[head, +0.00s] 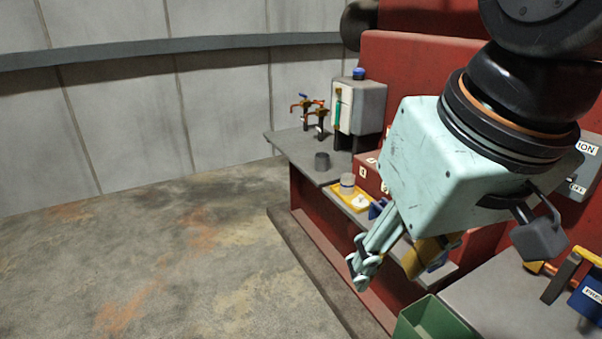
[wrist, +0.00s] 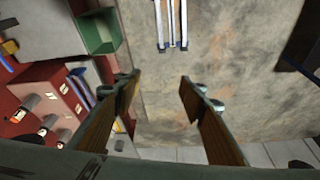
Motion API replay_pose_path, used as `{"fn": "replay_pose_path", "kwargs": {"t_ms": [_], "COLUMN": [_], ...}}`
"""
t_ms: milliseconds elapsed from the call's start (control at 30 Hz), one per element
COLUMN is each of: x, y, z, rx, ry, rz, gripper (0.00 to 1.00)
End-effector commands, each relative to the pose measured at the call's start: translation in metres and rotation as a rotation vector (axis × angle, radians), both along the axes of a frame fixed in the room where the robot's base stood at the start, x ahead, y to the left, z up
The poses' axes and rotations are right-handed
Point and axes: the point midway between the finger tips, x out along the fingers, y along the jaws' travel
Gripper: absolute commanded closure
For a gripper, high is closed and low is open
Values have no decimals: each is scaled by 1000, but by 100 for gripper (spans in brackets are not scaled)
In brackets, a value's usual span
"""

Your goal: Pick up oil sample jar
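A small pale jar (head: 347,180), likely the oil sample jar, stands upright at the back of a yellow tray (head: 340,191) on the lower ledge of the red engine bench. I cannot make out its contents. My gripper (head: 390,264) is in front of the bench, to the right of the jar and lower in the picture, apart from it. In the wrist view my gripper (wrist: 158,82) is open, with its two wood-coloured pads wide apart and only floor between them. I cannot pick out the jar in the wrist view.
A green bin (head: 432,319) sits at the lower right. The floor at left is clear.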

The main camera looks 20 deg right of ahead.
Motion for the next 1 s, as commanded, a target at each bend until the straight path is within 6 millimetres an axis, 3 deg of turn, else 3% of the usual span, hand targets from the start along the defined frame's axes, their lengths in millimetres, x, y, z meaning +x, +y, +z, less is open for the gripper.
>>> {"fn": "replay_pose_path", "kwargs": {"t_ms": [267, 1000], "x": [42, 197], "y": [-1, -19], "z": [18, 50], "rx": [63, 289], "ry": [7, 26], "rz": [-144, -676], "gripper": [62, 62]}}
